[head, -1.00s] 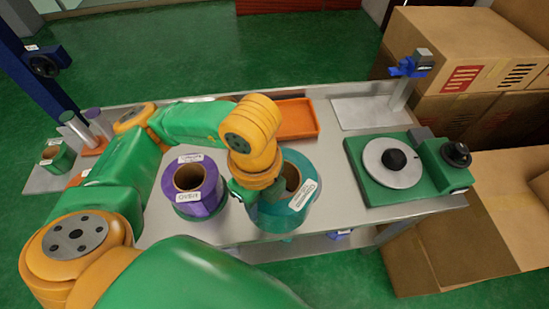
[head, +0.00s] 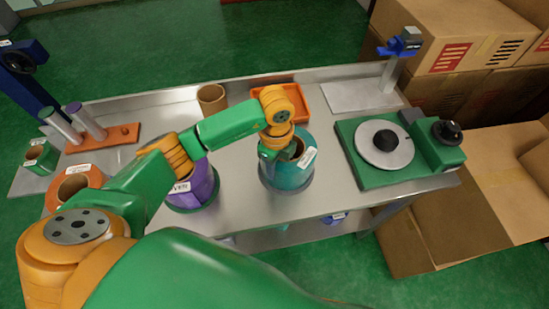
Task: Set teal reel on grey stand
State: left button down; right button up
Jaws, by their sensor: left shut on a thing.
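The teal reel (head: 288,174) is a wide cylinder with a white label and a brown core, upright near the front middle of the table. My left gripper (head: 272,153) comes down from above and is shut on the left side of its rim. I cannot tell whether the reel touches the table. A grey disc (head: 398,155) with a black hub sits on a green base at the right and carries nothing. A flat grey plate (head: 350,97) with a grey post stands behind it, empty. The right gripper is not in view.
A purple reel (head: 205,188) stands left of the teal one, partly behind my arm. An orange tray (head: 298,91) and a brown tube (head: 211,98) lie behind. An orange rack (head: 122,135) and an orange reel (head: 93,179) are at the left. Cardboard boxes (head: 455,50) stand beyond the right end.

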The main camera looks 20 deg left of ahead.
pick_arm(q)
jog(key=c, duration=1)
grip_release()
jog(key=shift+s+f, duration=0.15)
jog(key=o, duration=0.4)
jog(key=shift+o, duration=0.2)
notch_tip(320, 180, up, 12)
jog(key=shift+r, duration=0.1)
